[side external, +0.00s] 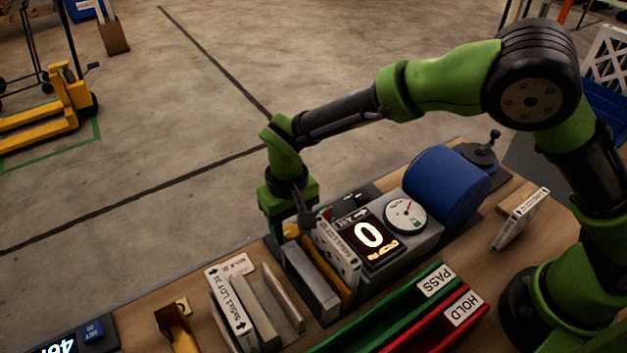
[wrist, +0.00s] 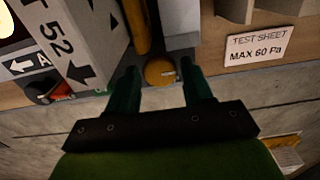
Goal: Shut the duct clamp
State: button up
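The duct clamp appears as a yellow bar (side external: 326,268) between a grey block and a boxed filter; it also shows in the wrist view (wrist: 138,25). A round yellow knob (wrist: 160,72) sits near the bar's near end. My gripper (wrist: 160,78) is open, with one dark green finger on either side of the knob and a visible gap to each. I cannot tell whether the fingertips reach down to the knob's height. In the side external view my gripper (side external: 288,222) is low at the bench's far edge, its fingertips largely hidden.
The boxed filter (side external: 338,254) stands upright beside the bar, against the gauge unit (side external: 408,215) with its display showing 0. A dark knob (wrist: 44,90) is left of my fingers. A blue cylinder (side external: 445,187), green tray (side external: 395,305) and red tray (side external: 440,328) are nearby.

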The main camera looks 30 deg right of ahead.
aim_at(290, 229)
notch_tip(290, 229, up, 17)
dwell(0.5)
jog(key=s+d+r+m+t, duration=0.1)
jog(key=s+d+t, duration=0.1)
jog(key=s+d, duration=0.3)
jog(key=s+d+r+m+t+y, duration=0.1)
jog(key=s+d, duration=0.4)
jog(key=d, duration=0.6)
jog(key=s+d+r+m+t+y, duration=0.1)
jog(key=s+d+t, duration=0.3)
jog(key=d, duration=0.4)
jog(key=shift+s+d+r+m, duration=0.4)
jog(key=shift+s+r, duration=0.3)
